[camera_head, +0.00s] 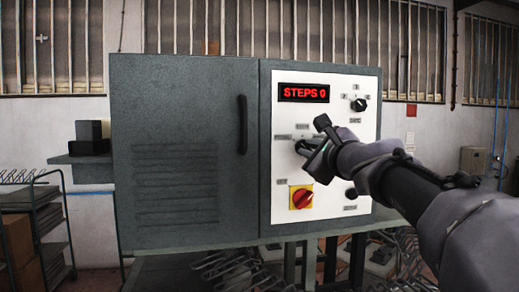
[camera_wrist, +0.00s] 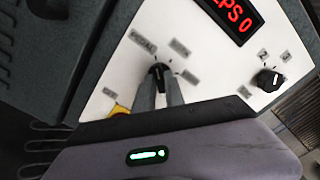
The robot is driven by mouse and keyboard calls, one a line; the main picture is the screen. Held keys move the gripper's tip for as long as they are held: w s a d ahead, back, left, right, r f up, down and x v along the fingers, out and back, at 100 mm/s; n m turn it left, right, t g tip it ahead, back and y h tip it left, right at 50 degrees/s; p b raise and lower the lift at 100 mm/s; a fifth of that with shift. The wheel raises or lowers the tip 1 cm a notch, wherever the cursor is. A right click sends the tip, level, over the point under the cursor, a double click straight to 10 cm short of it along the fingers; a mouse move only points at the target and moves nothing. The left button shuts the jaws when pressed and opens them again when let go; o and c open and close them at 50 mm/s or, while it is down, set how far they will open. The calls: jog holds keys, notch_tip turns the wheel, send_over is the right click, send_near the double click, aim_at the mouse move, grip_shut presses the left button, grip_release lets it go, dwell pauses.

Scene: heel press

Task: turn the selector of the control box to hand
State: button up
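The control box (camera_head: 187,147) has a white panel (camera_head: 285,125) on its right side. The selector shows in the wrist view as a small black knob (camera_wrist: 158,75) ringed by several small labels, too blurred to read surely. My gripper (camera_wrist: 159,82) has one finger on each side of this knob, with the dark knob filling the gap at the fingertips. In the head view my gripper (camera_head: 304,147) reaches the panel's middle and hides the knob. Which label the knob points to cannot be told.
A red display (camera_head: 304,93) reads "STEPS 0". Another black knob (camera_head: 359,104) sits at the upper right. A red-and-yellow switch (camera_head: 301,197) is below my gripper, and a black button (camera_head: 351,193) is at the lower right. The door handle (camera_head: 242,125) sticks out at left.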

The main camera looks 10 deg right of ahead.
grip_shut()
jog(key=shift+m, duration=0.3)
jog(key=m+p, duration=0.1)
jog(key=m, duration=0.3)
jog(key=shift+r+m+p, duration=0.1)
jog(key=shift+m+p, duration=0.2)
jog(key=m+p, duration=0.2)
jog(key=m, duration=0.4)
jog(key=m+p, duration=0.2)
jog(key=m, duration=0.2)
jog(key=shift+m, duration=0.4)
jog(key=shift+m+p, duration=1.15)
jog(key=shift+m, duration=0.75)
